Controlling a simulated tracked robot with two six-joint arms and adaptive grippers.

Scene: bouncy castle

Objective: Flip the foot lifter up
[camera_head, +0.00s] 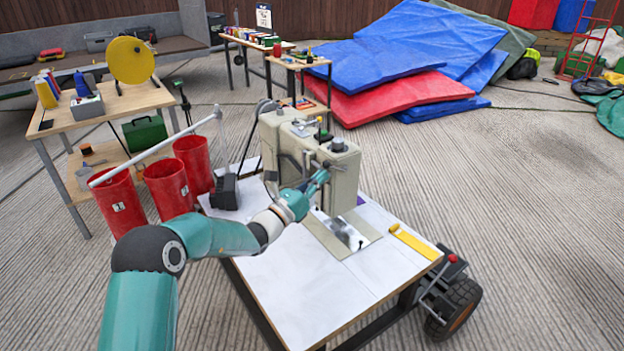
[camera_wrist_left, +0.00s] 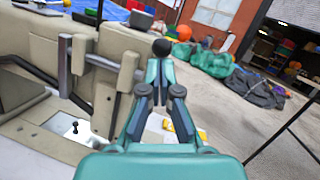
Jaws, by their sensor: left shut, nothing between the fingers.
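The beige sewing machine (camera_head: 345,182) stands on the white-topped table. My left gripper (camera_head: 321,178) is shut and empty in front of its upright head, and the head view does not show clearly whether they touch. In the left wrist view, the closed fingertips (camera_wrist_left: 160,68) point at a round black knob (camera_wrist_left: 161,47) just beyond them, beside the beige machine body (camera_wrist_left: 118,60). I cannot tell whether this knob belongs to the foot lifter. A second small black knob (camera_wrist_left: 75,127) stands over the metal plate, lower left. My right gripper is out of view.
The white table top (camera_head: 290,280) is mostly clear in front of the machine. A yellow strip (camera_head: 413,242) lies near its right edge. Red bins (camera_head: 166,188) stand on the left. A wheel (camera_head: 455,308) sticks out at the table's right corner.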

